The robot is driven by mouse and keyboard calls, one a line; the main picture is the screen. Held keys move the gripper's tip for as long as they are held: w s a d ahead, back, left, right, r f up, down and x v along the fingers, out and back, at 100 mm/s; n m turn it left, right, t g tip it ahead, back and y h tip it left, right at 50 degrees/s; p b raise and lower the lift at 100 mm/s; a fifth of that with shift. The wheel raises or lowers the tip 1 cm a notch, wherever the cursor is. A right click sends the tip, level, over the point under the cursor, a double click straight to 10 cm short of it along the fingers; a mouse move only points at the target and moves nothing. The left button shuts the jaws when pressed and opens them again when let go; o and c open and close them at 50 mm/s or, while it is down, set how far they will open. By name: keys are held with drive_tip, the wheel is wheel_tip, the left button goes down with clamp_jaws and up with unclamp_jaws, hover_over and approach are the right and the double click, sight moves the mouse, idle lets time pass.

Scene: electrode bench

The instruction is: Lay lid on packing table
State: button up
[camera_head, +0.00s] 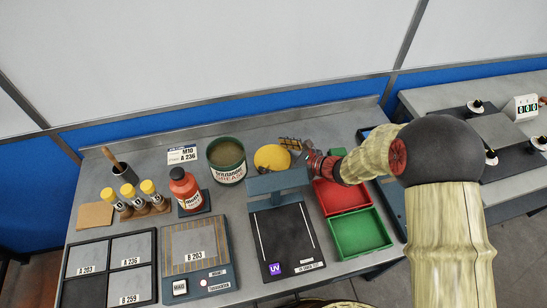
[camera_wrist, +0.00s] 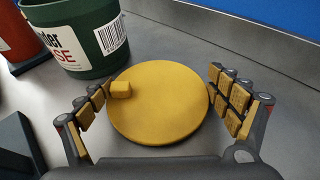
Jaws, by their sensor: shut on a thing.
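The lid is a flat yellow disc (camera_head: 271,158) with a small block-shaped knob near its edge. It is at the back of the grey bench, just right of the open green grease tin (camera_head: 229,172). In the wrist view the lid (camera_wrist: 165,105) fills the space between the two padded fingers of my gripper (camera_wrist: 160,101). The gripper is shut on the lid across its width. The tin also shows at upper left in the wrist view (camera_wrist: 84,62). I cannot tell whether the lid touches the bench (camera_head: 150,228) or hangs just above it.
A UV device (camera_head: 283,243) stands in front of the lid. Red (camera_head: 342,197) and green (camera_head: 359,233) trays are to its right. A red bottle (camera_head: 184,192) and yellow-capped vials (camera_head: 128,191) stand left of the tin. Another bench (camera_head: 440,100) is at the right.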

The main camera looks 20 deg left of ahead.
drive_tip(key=shift+f, duration=0.1)
drive_tip(key=o, duration=0.9)
